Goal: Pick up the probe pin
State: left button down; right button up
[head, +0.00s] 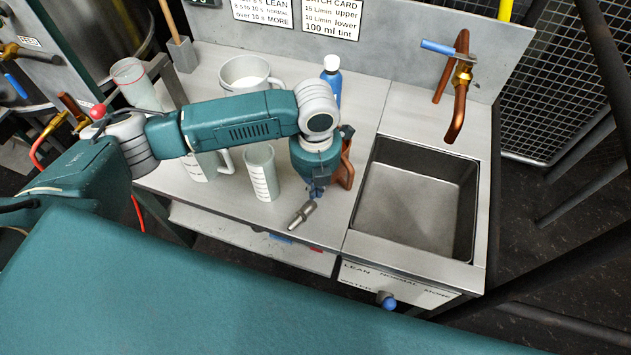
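A short grey metal pin (302,214), which looks like the probe pin, lies at a slant near the front edge of the steel counter (236,222). My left gripper (316,191) points down just above and behind the pin's upper right end. The fingers are small and dark here, and I cannot tell whether they are open or shut, or whether they touch the pin. My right gripper is not in view.
A white measuring beaker (262,174) stands left of the gripper, with a jug (199,167) beside it. A blue bottle (331,82) and a large mug (245,72) stand behind. A brown object (346,166) is close right of the gripper. The sink (415,205) is empty.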

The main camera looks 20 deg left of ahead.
aim_at(311, 203)
pick_arm(q)
jog(key=shift+s, duration=0.15)
jog(key=s+p, duration=0.3)
jog(key=shift+s+r, duration=0.1)
jog(key=shift+r, duration=0.1)
jog(key=shift+s+f, duration=0.1)
jog(key=shift+s, duration=0.15)
jog(key=shift+f, duration=0.1)
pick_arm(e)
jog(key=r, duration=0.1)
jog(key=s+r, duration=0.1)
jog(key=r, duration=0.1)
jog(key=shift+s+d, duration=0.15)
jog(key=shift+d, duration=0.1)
pick_arm(q)
jog(key=shift+w, duration=0.1)
